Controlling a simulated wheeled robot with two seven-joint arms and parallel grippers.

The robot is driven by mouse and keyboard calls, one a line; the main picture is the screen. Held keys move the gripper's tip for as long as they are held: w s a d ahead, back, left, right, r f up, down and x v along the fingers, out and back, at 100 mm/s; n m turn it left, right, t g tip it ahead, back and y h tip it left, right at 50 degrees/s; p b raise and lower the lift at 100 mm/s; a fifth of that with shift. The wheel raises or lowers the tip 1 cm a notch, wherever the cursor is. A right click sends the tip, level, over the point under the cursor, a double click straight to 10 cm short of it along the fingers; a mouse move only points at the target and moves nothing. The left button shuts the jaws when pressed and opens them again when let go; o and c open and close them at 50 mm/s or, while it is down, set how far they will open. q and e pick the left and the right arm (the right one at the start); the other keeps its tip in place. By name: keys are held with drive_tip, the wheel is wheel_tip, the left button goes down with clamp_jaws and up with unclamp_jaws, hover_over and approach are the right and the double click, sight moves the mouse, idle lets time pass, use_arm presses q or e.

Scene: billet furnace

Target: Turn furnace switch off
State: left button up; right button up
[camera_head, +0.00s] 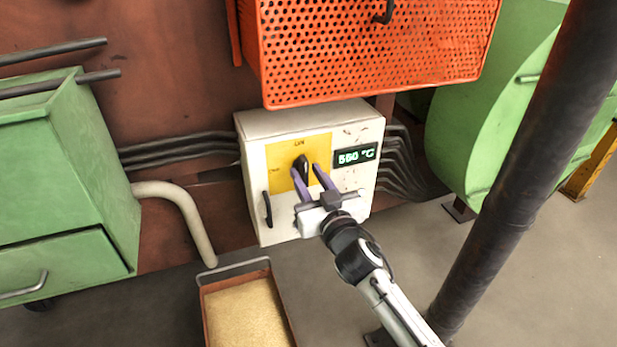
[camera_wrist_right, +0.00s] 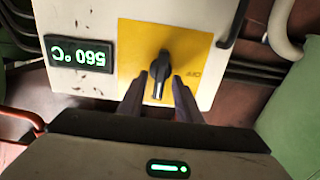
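The furnace switch is a black rotary knob (camera_head: 301,164) on a yellow panel (camera_head: 283,152) of a white control box (camera_head: 252,150). It also shows in the right wrist view (camera_wrist_right: 160,66), where that picture is upside down. The knob's white mark points towards the box's top, the side labelled ON in the head view; OFF is at the left. My right gripper (camera_head: 307,172) is open, its two purple-grey fingers pointing at the knob, one on each side. In the wrist view (camera_wrist_right: 160,78) gaps show beside the knob; contact is unclear. My left gripper is not in view.
A lit display (camera_head: 356,156) reads about 560 °C. A black handle (camera_head: 267,209) is on the box's left. An orange perforated guard (camera_head: 370,50) overhangs the box. A tray of yellow grains (camera_head: 203,300) stands below. A green cabinet (camera_head: 85,150) is left; a dark pipe (camera_head: 530,150) is right.

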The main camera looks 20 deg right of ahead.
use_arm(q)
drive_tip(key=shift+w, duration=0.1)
use_arm(e)
drive_tip(key=shift+c, duration=1.3)
clamp_jaws()
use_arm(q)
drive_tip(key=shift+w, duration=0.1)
